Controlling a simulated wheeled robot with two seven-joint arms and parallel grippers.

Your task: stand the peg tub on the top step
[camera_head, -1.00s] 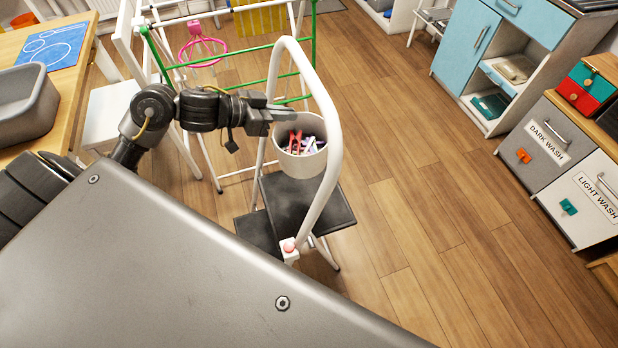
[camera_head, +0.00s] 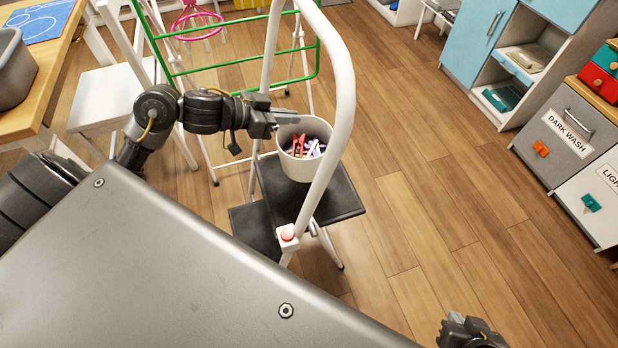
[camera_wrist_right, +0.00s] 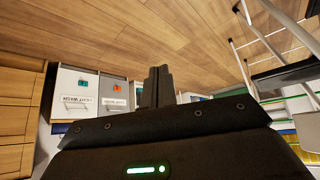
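The peg tub (camera_head: 306,163) is a pale round tub with red, white and purple pegs inside. My left gripper (camera_head: 286,118) is at its near-left rim and looks shut on it. The tub appears over the back part of the black top step (camera_head: 338,196) of the step stool, behind the white hoop handle (camera_head: 344,90). I cannot tell whether its base touches the step. My right gripper (camera_head: 470,332) is at the bottom edge of the head view, away from the stool. In the right wrist view its fingers (camera_wrist_right: 157,72) are together and empty.
A green-and-white drying rack (camera_head: 230,75) stands just behind the stool. A wooden table (camera_head: 50,95) and white chair (camera_head: 105,100) are left. Dark-wash (camera_head: 560,140) and light-wash bins (camera_head: 597,200) stand right. Floor between stool and bins is clear.

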